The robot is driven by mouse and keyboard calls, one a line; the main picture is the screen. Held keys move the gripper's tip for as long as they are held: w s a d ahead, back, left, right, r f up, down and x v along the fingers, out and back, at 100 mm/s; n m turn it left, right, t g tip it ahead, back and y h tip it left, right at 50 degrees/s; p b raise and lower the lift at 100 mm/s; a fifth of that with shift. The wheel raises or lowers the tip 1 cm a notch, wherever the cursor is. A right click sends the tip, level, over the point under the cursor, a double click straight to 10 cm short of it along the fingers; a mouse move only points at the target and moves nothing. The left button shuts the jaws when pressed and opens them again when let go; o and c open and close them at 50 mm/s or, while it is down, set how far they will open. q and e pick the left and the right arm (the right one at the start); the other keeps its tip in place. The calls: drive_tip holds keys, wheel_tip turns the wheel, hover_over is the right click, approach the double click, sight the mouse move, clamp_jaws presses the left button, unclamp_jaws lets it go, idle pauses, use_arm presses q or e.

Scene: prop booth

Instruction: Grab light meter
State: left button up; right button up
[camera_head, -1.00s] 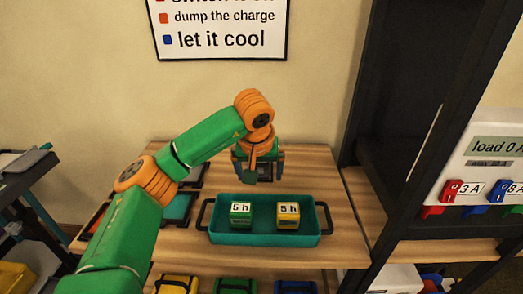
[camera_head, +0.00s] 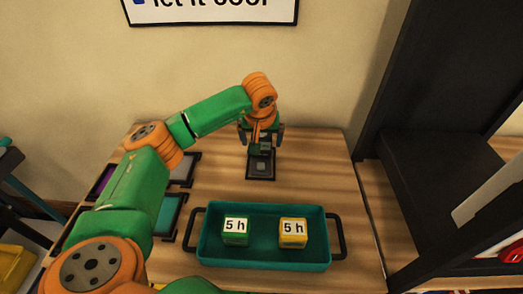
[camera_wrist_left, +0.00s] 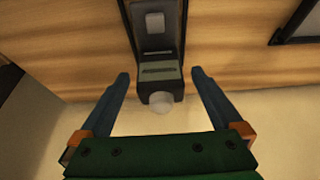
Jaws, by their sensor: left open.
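The light meter, a dark narrow device with a pale dome at one end, lies between the spread fingers in the left wrist view (camera_wrist_left: 159,72). In the head view, its dark body with a grey patch (camera_head: 261,166) shows on the wooden table just below my left gripper (camera_head: 262,141). My left gripper is open; its two blue fingers stand on either side of the dome end in the left wrist view (camera_wrist_left: 159,80), with gaps visible. The gripper partly hides the meter's far end in the head view. My right gripper is not in view.
A teal tray (camera_head: 263,264) with black handles stands in front, holding a green block (camera_head: 235,232) and a yellow block (camera_head: 293,233), both marked "5 h". Dark-framed coloured panels (camera_head: 168,213) lie at the left. A black shelf (camera_head: 440,185) stands at the right.

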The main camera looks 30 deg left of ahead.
use_arm(q)
drive_tip(key=shift+w+a+f, duration=0.15)
drive_tip(key=shift+w+f, duration=0.05)
drive_tip(key=shift+f, duration=0.05)
drive_tip(key=shift+s+r, duration=0.1)
drive_tip(key=shift+s, duration=0.05)
drive_tip(key=c, duration=0.9)
clamp_jaws()
